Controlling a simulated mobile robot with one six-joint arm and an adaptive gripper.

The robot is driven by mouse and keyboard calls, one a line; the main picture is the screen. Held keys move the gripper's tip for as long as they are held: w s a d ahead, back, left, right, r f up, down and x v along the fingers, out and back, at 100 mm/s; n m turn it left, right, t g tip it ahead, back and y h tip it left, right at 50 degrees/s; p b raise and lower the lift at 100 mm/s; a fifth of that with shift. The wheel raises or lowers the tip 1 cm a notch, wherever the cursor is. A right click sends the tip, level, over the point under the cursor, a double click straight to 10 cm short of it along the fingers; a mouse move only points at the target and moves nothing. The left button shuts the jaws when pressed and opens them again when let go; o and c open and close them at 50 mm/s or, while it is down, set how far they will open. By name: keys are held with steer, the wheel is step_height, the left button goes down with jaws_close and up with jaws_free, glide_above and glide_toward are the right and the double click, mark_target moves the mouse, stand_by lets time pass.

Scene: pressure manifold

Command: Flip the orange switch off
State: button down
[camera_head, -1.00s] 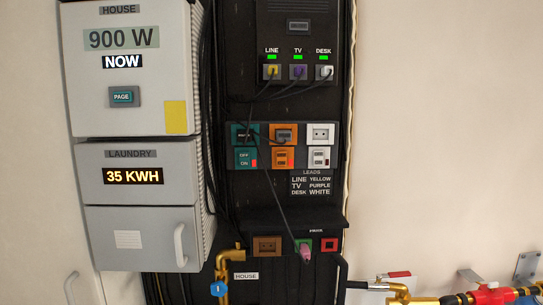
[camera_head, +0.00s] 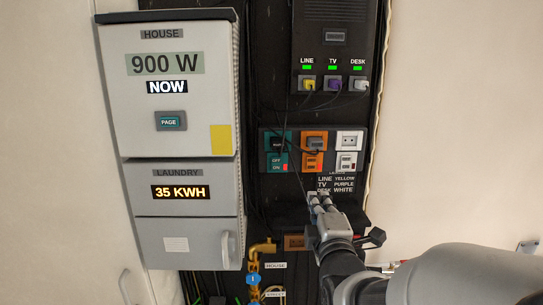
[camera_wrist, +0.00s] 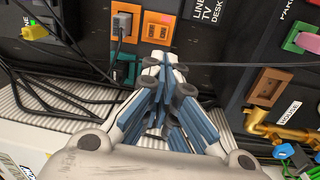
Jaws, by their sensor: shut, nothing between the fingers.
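The orange switch (camera_head: 312,161) is on the panel below the orange socket (camera_head: 315,137), with a red-lit spot at its lower right. In the wrist view the orange switch (camera_wrist: 157,27) lies just beyond my fingertips, and its lit part looks pinkish. A dark grey plug (camera_wrist: 123,24) sits in the orange socket beside it. My gripper (camera_head: 318,200) is shut and empty, below the switch in the head view. In the wrist view my gripper (camera_wrist: 158,64) has its fingers together close to the switch row. I cannot tell whether it touches the panel.
A teal switch (camera_head: 278,162) is left of the orange one and a white switch (camera_head: 347,162) right of it. Thin black leads hang across the panel. A brass pipe (camera_head: 262,248) stands below. A grey cabinet (camera_head: 228,185) stands at the left.

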mark_target(305, 158)
steer(key=shift+w+a+r+n+t, duration=0.15)
steer(key=shift+a+r+n+t, duration=0.2)
steer(key=shift+r, duration=0.2)
steer(key=w+p, duration=0.1)
steer(key=w, duration=0.3)
steer(key=w+r+p, duration=0.1)
steer(key=w, duration=0.4)
steer(key=w+p, duration=0.1)
steer(key=w, duration=0.4)
steer(key=shift+r, duration=0.35)
steer(key=shift+w+b, duration=0.3)
steer(key=shift+b, duration=0.4)
steer(key=shift+r, duration=0.15)
